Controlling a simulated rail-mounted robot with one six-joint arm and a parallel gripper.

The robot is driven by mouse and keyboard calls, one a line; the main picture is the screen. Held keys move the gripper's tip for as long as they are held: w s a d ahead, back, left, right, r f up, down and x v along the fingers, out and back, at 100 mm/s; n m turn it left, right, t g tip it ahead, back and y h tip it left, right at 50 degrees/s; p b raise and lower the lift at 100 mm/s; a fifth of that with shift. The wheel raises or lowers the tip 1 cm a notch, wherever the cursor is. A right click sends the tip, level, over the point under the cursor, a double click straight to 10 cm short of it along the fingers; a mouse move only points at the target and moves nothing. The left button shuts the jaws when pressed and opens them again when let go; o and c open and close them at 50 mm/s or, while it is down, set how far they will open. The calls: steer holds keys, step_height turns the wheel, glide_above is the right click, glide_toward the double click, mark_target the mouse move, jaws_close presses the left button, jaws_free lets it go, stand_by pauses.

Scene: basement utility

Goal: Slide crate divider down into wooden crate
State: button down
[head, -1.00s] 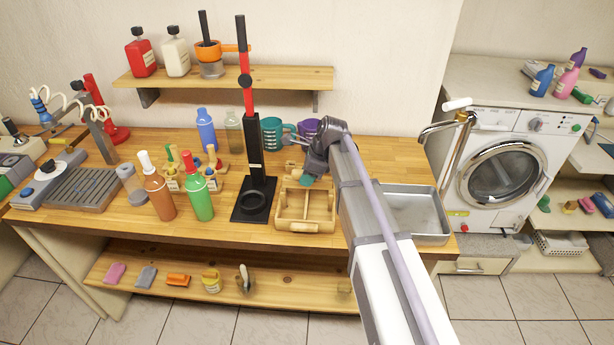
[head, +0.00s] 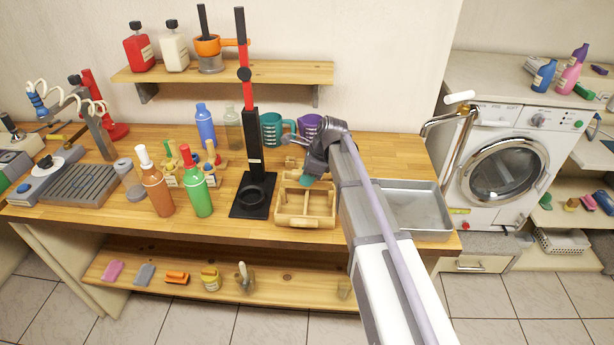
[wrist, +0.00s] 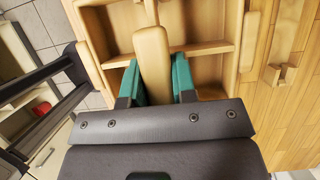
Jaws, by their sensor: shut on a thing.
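The wooden crate (head: 304,222) stands on the bench, right of the black stand, and its inside looks parted into compartments. In the wrist view the crate's wall (wrist: 231,45) and floor show around my gripper (wrist: 157,82). My gripper, with teal fingertips, is shut on the crate divider (wrist: 152,62), a pale wooden piece with a rounded top edge. The divider's top lies between the fingertips, over the crate's middle. Its lower edge is hidden, so I cannot tell how deep it sits. In the head view my gripper (head: 306,181) is at the crate's back right, partly hidden by my arm.
A black stand with a red post (head: 252,160) rises close left of the crate. A metal basin (head: 415,207) lies to the right. Orange (head: 157,190) and green (head: 196,185) bottles stand farther left.

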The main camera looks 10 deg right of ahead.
steer(key=shift+f+b, duration=0.65)
steer(key=shift+f, duration=0.1)
steer(key=c, duration=0.8)
jaws_free()
steer(key=shift+c, duration=0.2)
steer(key=p+v, duration=1)
steer(key=v, duration=0.1)
steer(key=shift+s+r, duration=0.1)
steer(key=shift+d+f, duration=0.1)
steer(key=shift+f, duration=0.1)
